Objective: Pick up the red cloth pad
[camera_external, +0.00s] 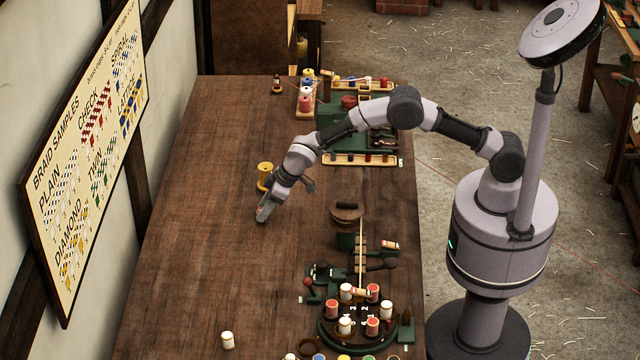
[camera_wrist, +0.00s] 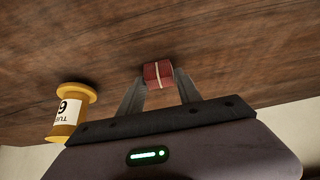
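The red cloth pad (camera_wrist: 158,73) shows in the wrist view as a small red block with a pale stripe around its middle. It is at the tips of my gripper (camera_wrist: 161,82), one finger at each side of it. The fingers are apart by about the pad's width; I cannot tell whether they press on it or only stand beside it. In the external view my gripper (camera_external: 263,214) points down, low over the left-middle of the wooden table (camera_external: 200,230). The pad cannot be made out there.
A yellow spool (camera_external: 265,177) stands close by my gripper; it shows with a label in the wrist view (camera_wrist: 70,113). A round wooden piece (camera_external: 347,213) and a braiding disc with bobbins (camera_external: 358,335) are to the right. The table's left side is mostly clear.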

